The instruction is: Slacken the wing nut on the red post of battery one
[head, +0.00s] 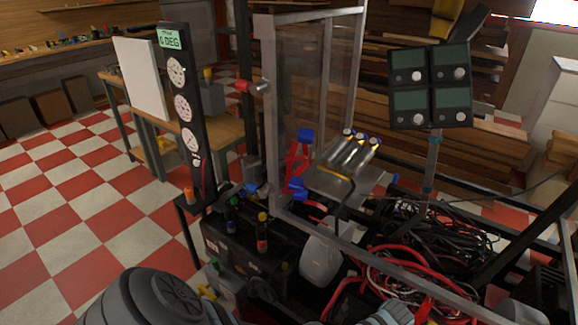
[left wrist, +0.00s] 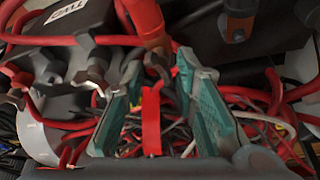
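My left gripper (left wrist: 158,115) shows in the left wrist view with its two teal-padded fingers apart. A red strip (left wrist: 151,120) stands in the gap between them; I see no finger closed on it. Beyond the fingertips a red cylindrical post or sleeve (left wrist: 145,22) rises beside grey metal pieces. A dark box (left wrist: 60,32) at the upper left carries an upside-down white label that seems to read TWO. I cannot single out the wing nut or tell which post is battery one's. In the head view my left gripper is hidden, and my right gripper is in neither view.
Red and black cables (head: 400,265) tangle at the lower right, and cables crowd the left wrist view. A clear panel in a metal frame (head: 272,110) stands behind. A gauge post (head: 182,100) and a four-display panel (head: 430,87) flank it. Checkered floor is open at left.

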